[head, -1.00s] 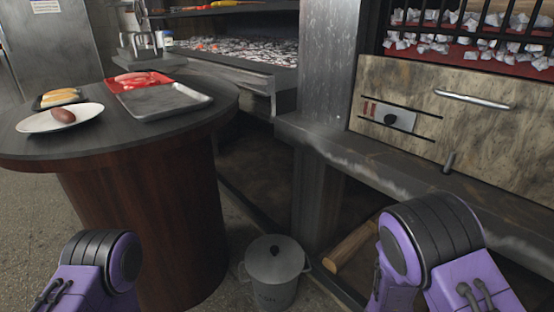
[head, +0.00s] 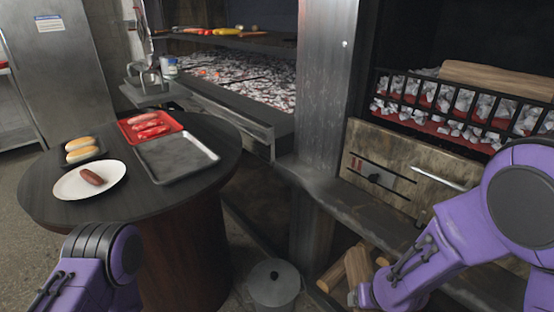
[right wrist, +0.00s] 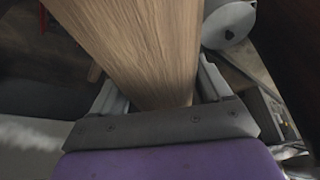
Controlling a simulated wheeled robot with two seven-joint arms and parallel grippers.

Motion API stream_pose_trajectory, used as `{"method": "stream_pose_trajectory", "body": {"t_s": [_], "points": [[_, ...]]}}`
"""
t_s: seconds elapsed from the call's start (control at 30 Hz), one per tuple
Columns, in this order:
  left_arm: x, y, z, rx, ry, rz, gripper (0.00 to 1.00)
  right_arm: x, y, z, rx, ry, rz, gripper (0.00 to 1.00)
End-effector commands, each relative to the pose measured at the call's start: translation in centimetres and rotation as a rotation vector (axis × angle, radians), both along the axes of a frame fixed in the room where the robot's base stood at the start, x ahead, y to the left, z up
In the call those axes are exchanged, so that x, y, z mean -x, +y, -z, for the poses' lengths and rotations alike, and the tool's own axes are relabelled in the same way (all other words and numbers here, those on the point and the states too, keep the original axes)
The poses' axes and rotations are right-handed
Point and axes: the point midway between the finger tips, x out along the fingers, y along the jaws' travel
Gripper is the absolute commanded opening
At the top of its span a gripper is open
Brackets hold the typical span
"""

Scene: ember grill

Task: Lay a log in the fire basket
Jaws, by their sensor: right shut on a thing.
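My right gripper (right wrist: 155,92) is shut on a pale brown log (right wrist: 140,40), which runs up and away between the fingers in the right wrist view. In the head view my right gripper (head: 362,294) is at the bottom edge, beside the upright-leaning log (head: 357,266). A second log (head: 334,276) lies low just left of it. The fire basket (head: 445,98) is a black barred grate at the upper right, over grey-white coals. Another log (head: 497,78) lies across the coals there. My left arm shows at lower left, but its gripper is out of view.
A lidded metal bin (head: 273,285) stands left of the logs. A round table (head: 215,135) holds a plate and trays. A steel post (head: 322,90) rises beside the basket.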

Motion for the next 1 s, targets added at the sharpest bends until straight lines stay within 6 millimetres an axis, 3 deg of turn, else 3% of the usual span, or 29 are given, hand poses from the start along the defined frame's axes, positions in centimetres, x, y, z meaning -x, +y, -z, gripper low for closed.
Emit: {"method": "stream_pose_trajectory", "body": {"t_s": [0.03, 0.2, 0.3, 0.4, 0.53, 0.83, 0.87, 1.0], "points": [[0.0, 0.0, -2.9, 0.000, 0.000, 0.000, 1.00, -0.4, 0.4, -4.1, 0.000, -0.008, -0.019, 0.11], [0.0, 0.0, -7.7, 0.000, 0.000, 0.000, 1.00, -1.6, 1.9, -12.6, -0.001, -0.010, -0.056, 0.11], [0.0, 0.0, -9.8, -0.001, -0.001, 0.000, 1.00, -2.4, 2.5, -16.7, -0.001, -0.009, -0.062, 0.11], [0.0, 0.0, -11.0, -0.001, -0.001, 0.000, 1.00, -3.1, 2.8, -19.5, -0.002, -0.007, -0.060, 0.11], [0.0, 0.0, -11.5, -0.001, -0.001, 0.000, 1.00, -3.5, 2.8, -20.9, -0.001, -0.003, -0.060, 0.11], [0.0, 0.0, -11.4, 0.000, 0.000, 0.000, 1.00, -3.6, 2.8, -20.9, -0.001, -0.002, -0.059, 0.11], [0.0, 0.0, -11.4, 0.000, 0.000, 0.000, 0.97, -3.6, 2.8, -20.9, -0.001, -0.002, -0.059, 0.11], [0.0, 0.0, -11.4, 0.000, 0.000, 0.001, 0.51, -3.5, 2.7, -20.9, -0.001, -0.003, -0.057, 0.11]]}}
